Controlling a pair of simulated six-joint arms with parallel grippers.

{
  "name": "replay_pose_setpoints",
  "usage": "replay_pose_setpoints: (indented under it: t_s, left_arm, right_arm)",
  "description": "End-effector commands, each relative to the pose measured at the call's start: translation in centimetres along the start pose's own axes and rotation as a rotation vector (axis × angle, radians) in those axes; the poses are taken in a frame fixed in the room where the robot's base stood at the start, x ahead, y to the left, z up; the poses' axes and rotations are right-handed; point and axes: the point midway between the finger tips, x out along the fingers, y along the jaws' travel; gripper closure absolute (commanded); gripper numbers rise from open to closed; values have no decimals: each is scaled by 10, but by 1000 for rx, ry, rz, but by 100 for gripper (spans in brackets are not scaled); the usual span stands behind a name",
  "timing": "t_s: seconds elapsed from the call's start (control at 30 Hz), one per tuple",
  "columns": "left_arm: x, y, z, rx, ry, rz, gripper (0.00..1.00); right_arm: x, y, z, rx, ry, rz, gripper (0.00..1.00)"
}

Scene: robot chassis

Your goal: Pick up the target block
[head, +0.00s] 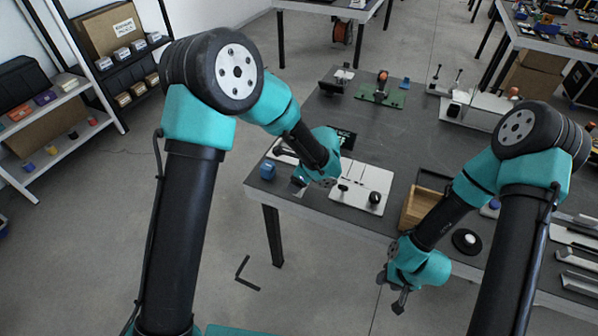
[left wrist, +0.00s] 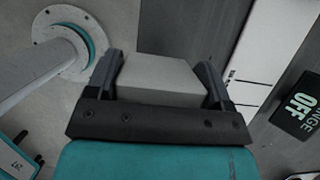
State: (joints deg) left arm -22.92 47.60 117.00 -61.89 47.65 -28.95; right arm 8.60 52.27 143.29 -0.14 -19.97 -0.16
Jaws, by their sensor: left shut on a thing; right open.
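A pale grey block (left wrist: 158,78) sits between the two fingers of my left gripper (left wrist: 160,88), which is shut on it. In the head view my left gripper (head: 301,184) is at the front left edge of the dark table, and the arm hides much of it. I cannot tell there how high the block is held. A blue block (head: 267,170) stands on the table just left of my left gripper. My right gripper (head: 393,291) is open and empty, low in front of the table's front edge.
The dark table (head: 400,137) carries a white board (head: 345,199) with black knobs, a wooden box (head: 418,207), a black round thing (head: 466,241) and metal rails at right. A green board (head: 380,96) stands farther back. Shelves stand at left.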

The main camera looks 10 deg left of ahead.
Motion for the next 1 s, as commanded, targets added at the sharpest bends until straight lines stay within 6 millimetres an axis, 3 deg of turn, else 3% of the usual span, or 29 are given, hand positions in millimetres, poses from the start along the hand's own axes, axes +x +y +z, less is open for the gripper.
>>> replay_pose_setpoints:
  t_s: [0.2,0.4,0.6,1.0]
  left_arm:
    - [-15,52,-20,5,-1,-1,57]
    - [-24,86,-33,2,0,-1,57]
    - [-27,100,-38,1,0,-1,57]
    - [-27,102,-39,-1,0,-1,57]
  right_arm:
    - [0,0,0,0,0,0,57]
    - [0,0,0,0,0,0,57]
    - [0,0,0,0,0,0,57]
    - [0,0,0,0,0,0,57]
